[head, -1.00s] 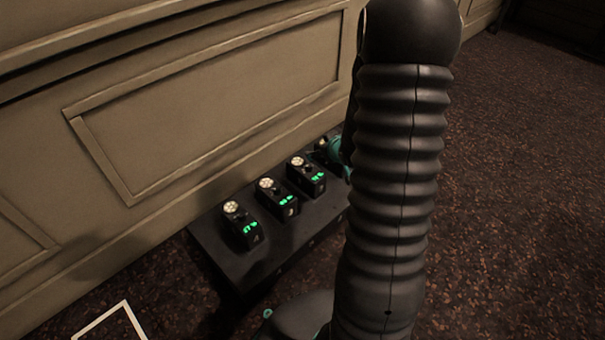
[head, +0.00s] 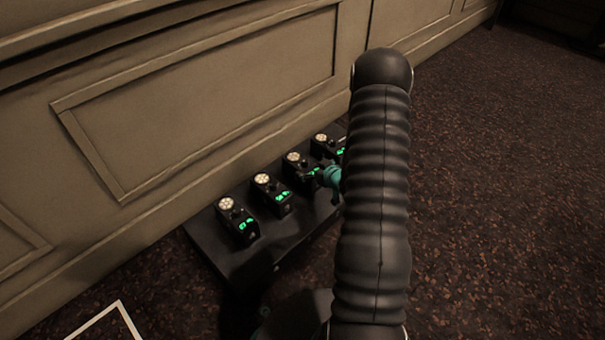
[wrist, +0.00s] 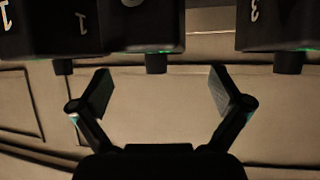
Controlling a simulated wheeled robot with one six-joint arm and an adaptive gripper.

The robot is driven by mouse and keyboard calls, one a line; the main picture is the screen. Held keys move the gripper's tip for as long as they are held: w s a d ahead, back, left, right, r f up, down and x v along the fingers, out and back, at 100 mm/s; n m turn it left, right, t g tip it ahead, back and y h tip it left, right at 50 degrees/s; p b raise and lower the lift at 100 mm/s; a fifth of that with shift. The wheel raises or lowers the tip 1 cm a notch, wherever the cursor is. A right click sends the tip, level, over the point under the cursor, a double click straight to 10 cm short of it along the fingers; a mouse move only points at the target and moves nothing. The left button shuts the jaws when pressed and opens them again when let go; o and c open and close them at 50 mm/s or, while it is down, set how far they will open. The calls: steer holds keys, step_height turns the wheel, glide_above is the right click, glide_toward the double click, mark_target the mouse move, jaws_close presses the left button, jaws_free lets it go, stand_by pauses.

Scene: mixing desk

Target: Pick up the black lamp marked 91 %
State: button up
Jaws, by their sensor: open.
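Several black lamps, each with a round lit face and a green display, stand in a row in the head view: the nearest (head: 238,222), the second (head: 271,195), the third (head: 302,174) and the farthest (head: 328,148). The displays are too small to read surely, so I cannot tell which shows 91 %. My gripper (wrist: 160,92) is open and empty in the wrist view. A dark lamp body (wrist: 150,25) lies beyond the gap between its fingers. In the head view my arm hides most of the gripper; a teal part shows beside the third lamp.
The lamps stand on a low black platform (head: 255,262) against a beige panelled wall (head: 200,120). Other lamp bodies flank the middle one in the wrist view, at left (wrist: 48,28) and right (wrist: 278,25). Dark carpet (head: 490,200) is open at the right.

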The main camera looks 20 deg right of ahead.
mark_target(302, 164)
steer(key=shift+b+x, duration=0.4)
steer(key=shift+x, duration=3.15)
steer(key=shift+d, duration=0.1)
steer(key=c, duration=1.9)
steer(key=shift+r, duration=0.1)
